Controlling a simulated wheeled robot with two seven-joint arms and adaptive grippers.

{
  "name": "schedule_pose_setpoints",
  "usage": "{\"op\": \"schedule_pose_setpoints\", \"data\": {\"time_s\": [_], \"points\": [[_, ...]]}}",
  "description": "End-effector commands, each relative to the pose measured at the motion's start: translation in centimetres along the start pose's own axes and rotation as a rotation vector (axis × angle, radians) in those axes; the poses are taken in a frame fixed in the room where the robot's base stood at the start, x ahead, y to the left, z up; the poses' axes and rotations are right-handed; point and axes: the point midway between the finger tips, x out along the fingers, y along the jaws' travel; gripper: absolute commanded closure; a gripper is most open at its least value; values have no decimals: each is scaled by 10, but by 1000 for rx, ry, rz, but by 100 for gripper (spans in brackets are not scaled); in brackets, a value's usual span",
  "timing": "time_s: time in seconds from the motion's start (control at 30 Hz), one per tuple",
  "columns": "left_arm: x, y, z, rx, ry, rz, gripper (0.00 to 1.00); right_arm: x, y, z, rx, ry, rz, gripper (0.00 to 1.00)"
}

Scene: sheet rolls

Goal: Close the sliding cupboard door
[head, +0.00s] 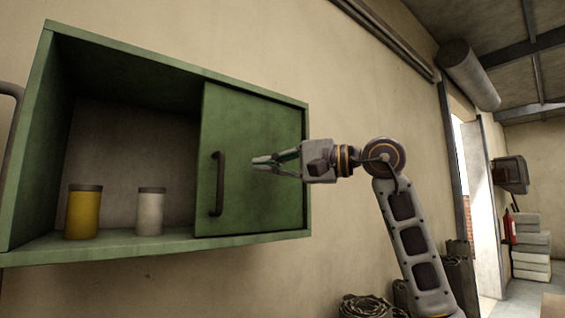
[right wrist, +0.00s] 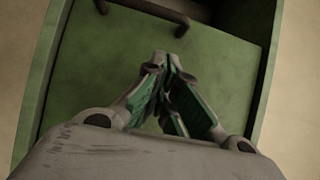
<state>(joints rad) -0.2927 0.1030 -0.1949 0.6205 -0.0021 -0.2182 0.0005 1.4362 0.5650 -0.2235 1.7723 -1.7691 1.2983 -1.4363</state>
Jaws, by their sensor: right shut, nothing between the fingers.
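The green cupboard (head: 160,248) hangs on the wall in the head view. Its green sliding door (head: 258,185) covers the right part, and the left part is open. A dark vertical handle (head: 219,184) sits near the door's left edge. My right gripper (head: 256,163) is shut and empty, in front of the door and right of the handle, apart from it. In the right wrist view, the shut fingertips (right wrist: 168,60) point toward the handle (right wrist: 150,12), with the door (right wrist: 90,65) behind them. My left gripper is not in view.
A yellow jar (head: 83,213) and a white jar (head: 150,213) with dark lids stand on the cupboard floor in the open part. A dark curved bar shows at the far left edge. Coiled material (head: 366,306) lies below the cupboard.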

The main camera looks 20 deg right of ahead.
Motion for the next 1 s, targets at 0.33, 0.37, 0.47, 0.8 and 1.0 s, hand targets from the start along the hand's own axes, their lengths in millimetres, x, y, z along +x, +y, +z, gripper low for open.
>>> {"op": "schedule_pose_setpoints", "data": {"time_s": [0.33, 0.37, 0.47, 0.8, 1.0], "points": [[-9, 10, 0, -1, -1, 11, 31, 30, -1, 18, -1, -2, 1, 100], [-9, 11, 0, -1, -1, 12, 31, 32, -1, 20, 0, -3, 1, 100], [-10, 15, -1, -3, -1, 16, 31, 36, 0, 24, -1, -2, 1, 100], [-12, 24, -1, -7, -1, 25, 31, 41, 0, 29, 0, -1, 0, 100], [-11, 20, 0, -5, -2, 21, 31, 41, 0, 29, 0, -1, 1, 100]]}}
